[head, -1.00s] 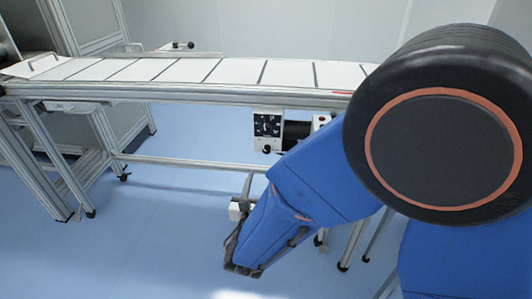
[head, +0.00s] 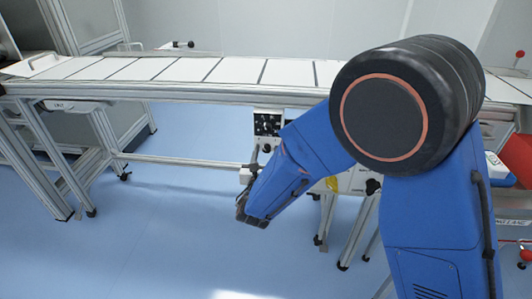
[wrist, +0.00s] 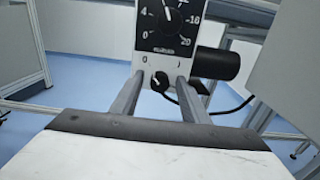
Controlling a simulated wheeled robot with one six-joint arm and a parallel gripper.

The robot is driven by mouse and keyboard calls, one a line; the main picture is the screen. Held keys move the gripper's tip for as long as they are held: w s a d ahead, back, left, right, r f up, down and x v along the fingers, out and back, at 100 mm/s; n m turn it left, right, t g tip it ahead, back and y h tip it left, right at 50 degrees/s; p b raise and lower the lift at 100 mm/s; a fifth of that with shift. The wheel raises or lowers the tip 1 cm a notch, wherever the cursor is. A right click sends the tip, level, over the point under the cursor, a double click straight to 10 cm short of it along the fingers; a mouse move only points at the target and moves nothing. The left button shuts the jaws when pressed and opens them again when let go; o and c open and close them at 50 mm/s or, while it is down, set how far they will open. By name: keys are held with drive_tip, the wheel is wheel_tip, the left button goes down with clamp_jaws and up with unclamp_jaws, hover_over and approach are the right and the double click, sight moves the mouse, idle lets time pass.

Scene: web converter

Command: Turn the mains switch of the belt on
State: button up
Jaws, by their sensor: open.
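The belt's control box (head: 268,123) hangs under the conveyor, partly covered by my arm in the head view. In the wrist view the box (wrist: 170,28) has a large numbered dial above. Below it is a small black rotary switch (wrist: 160,82) between the marks 0 and I. Which mark it points at is too small to tell surely. My gripper (wrist: 160,77) is open and empty, its two fingers on the left and right of the switch in the picture. Whether they touch the box is unclear. In the head view my gripper (head: 246,178) is just below the box.
The conveyor belt (head: 185,70) runs across above the box. A black motor cylinder (wrist: 216,63) sticks out right of the box, with a cable below. The conveyor's crossbar (head: 185,165) and legs stand near my gripper. The blue floor in front is clear.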

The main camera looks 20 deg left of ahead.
clamp_jaws()
idle(0.3)
drive_tip(key=m, duration=0.4)
drive_tip(key=shift+m, duration=0.4)
drive_tip(key=m, duration=0.4)
drive_tip(key=shift+d, duration=0.1)
drive_tip(key=m, duration=0.5)
drive_tip(key=shift+f, duration=0.1)
drive_tip(key=shift+m, duration=1.9)
drive_tip(key=shift+d+f, duration=0.1)
